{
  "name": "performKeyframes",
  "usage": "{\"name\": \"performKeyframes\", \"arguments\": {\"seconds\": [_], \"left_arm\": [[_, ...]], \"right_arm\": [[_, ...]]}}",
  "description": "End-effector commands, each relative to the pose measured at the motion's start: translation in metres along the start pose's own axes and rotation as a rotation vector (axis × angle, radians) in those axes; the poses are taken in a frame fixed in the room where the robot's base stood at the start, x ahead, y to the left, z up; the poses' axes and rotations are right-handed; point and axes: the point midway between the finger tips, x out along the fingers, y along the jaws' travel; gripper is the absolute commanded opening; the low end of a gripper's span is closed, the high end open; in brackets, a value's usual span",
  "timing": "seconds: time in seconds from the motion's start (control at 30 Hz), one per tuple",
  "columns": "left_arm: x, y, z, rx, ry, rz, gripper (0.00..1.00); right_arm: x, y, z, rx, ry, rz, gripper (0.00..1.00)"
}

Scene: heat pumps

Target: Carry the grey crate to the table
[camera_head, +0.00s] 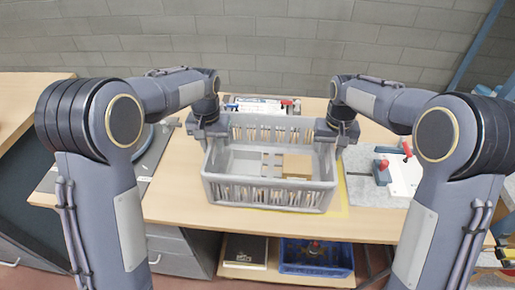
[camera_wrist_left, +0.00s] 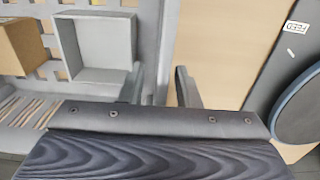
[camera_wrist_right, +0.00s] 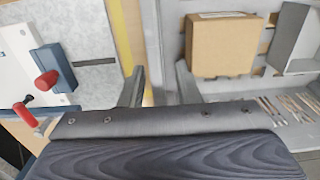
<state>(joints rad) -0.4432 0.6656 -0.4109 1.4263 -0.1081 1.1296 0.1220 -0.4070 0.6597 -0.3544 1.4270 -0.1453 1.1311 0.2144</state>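The grey crate (camera_head: 262,195) stands upright on the wooden table (camera_head: 180,205), partly over a yellow marked area (camera_head: 343,190). A brown box (camera_head: 297,166) and a small grey open box (camera_head: 245,162) are inside it. My left gripper (camera_wrist_left: 160,88) is at the crate's left wall, with its fingers either side of the wall and apart, table showing between wall and outer finger. My right gripper (camera_wrist_right: 160,85) straddles the right wall in the same way, fingers apart. In the head view, the fingertips are hidden by the wrists.
A grey mat with a white board and red-handled tools (camera_head: 400,170) lies right of the crate. A dark panel with a round part (camera_head: 145,140) lies to the left. Small items (camera_head: 262,104) stand behind the crate. A blue bin (camera_head: 315,257) sits on the shelf below.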

Motion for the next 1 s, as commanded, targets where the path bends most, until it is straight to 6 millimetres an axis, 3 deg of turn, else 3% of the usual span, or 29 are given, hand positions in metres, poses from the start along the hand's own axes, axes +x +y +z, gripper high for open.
{"name": "performKeyframes", "arguments": {"seconds": [0.37,0.8,1.0], "left_arm": [[-0.007,-0.001,-0.001,-0.001,0.002,-0.001,0.31],[-0.091,0.000,-0.001,0.000,0.005,0.001,0.31],[-0.115,0.000,-0.001,0.000,0.001,-0.001,0.31]], "right_arm": [[0.000,0.001,0.000,0.001,0.000,0.001,0.31],[0.000,0.001,0.000,0.001,0.000,0.002,0.31],[0.000,0.001,0.000,0.001,0.000,0.002,0.31]]}}
